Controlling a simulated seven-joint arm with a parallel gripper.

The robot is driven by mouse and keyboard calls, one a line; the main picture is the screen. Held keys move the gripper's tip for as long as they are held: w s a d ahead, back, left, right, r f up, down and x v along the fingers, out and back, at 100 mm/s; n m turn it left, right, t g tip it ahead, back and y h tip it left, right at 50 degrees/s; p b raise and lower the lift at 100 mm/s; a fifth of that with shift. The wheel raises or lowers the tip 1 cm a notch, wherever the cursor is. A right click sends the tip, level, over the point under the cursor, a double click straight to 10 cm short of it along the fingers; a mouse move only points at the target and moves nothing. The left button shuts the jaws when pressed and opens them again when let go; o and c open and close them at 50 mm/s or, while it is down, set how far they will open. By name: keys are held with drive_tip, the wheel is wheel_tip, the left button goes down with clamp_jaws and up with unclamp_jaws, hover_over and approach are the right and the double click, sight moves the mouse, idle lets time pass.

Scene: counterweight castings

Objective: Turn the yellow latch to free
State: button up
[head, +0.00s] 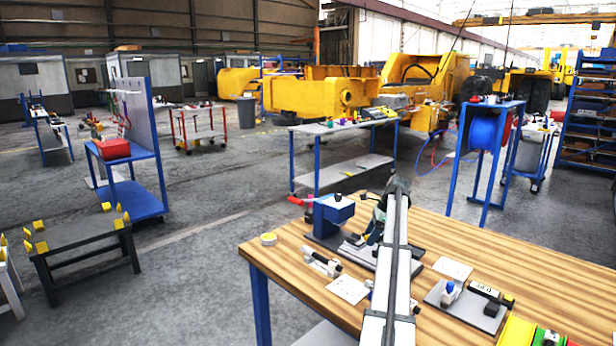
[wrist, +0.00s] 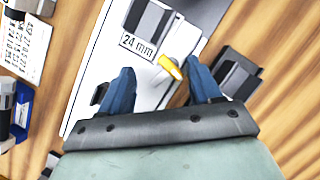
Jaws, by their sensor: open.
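The yellow latch (wrist: 172,67) is a short yellow lever on a light plate (wrist: 100,78), beside a label reading "24 mm". It lies slantwise in the wrist view. My gripper (wrist: 162,84) is open over the plate, with one blue finger on each side of the latch's area. The latch is nearer the right finger; I cannot tell whether they touch. A dark grey block (wrist: 150,20) stands on the plate beyond the label. In the head view my arm covers most of this spot, and I cannot make out the latch.
Right of my arm are another card (head: 453,268) and a grey plate with parts (head: 468,306). A dark bracket (wrist: 236,75) stands close to my right finger.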

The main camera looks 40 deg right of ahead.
drive_tip(key=m, duration=0.3)
drive_tip(key=shift+a+t+h, duration=0.3)
drive_tip(key=shift+h, duration=0.1)
drive_tip(key=shift+d+r+m, duration=0.1)
drive_tip(key=shift+r+m, duration=0.15)
drive_tip(key=shift+m, duration=0.05)
drive_tip(key=v, duration=1.4)
drive_tip(key=s+d+n+g+h, duration=0.1)
drive_tip(key=d+n+h, duration=0.3)
drive_tip(key=d+n, duration=0.55)
drive_tip(key=w+a+r+n, duration=0.3)
drive_tip(key=w+a, duration=0.7)
drive_tip(key=w, duration=0.4)
drive_tip(key=w+a+r+n+h, duration=0.1)
drive_tip(key=w+a+r+n, duration=0.2)
drive_tip(key=w+a, duration=0.8)
drive_tip(key=w+n, duration=0.2)
drive_tip(key=w, duration=0.1)
drive_tip(key=shift+w+a+h, duration=0.2)
drive_tip(key=shift+a+h, duration=0.05)
drive_tip(key=shift+h, duration=0.05)
